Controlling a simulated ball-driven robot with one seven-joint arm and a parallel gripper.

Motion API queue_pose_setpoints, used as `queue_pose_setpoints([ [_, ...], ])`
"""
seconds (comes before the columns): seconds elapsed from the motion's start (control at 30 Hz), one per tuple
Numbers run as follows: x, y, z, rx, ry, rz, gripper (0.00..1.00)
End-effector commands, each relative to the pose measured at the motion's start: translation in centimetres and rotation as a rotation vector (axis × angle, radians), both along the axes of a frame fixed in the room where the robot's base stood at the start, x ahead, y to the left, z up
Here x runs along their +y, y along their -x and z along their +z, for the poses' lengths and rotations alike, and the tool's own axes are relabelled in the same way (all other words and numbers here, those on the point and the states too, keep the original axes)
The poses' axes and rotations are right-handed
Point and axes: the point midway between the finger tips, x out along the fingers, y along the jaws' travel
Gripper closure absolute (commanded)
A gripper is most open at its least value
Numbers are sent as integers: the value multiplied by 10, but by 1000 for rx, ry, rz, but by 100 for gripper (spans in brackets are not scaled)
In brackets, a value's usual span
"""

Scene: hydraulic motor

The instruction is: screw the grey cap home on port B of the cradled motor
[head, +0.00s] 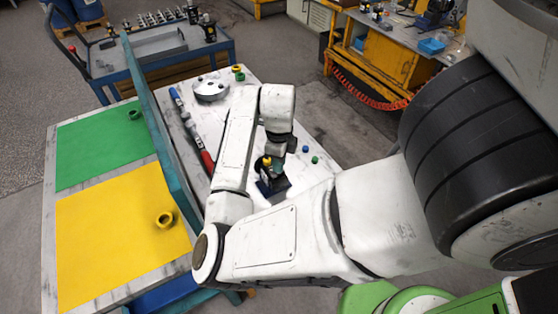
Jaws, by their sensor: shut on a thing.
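The motor (277,183) is a small dark body sitting in a blue cradle (264,189) on the white table, below my arm's wrist. A yellow part (266,161) shows on its upper left side. My gripper (275,152) points down over the motor's top, close to it, and is shut on a small grey thing that looks like the grey cap. The fingers are small here and partly merge with the motor. Port B and the cap's seating cannot be made out.
A blue cap (305,149) and a green cap (314,160) lie right of the motor.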

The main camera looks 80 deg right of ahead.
Motion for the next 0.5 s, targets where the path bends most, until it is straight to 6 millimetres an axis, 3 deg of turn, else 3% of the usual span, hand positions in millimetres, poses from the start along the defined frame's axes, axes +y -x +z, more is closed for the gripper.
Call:
queue_pose_setpoints([
  [0.23,0,0,-1,0,-1,-25,100],
  [0.5,0,-1,-4,-4,-2,-279,100],
])
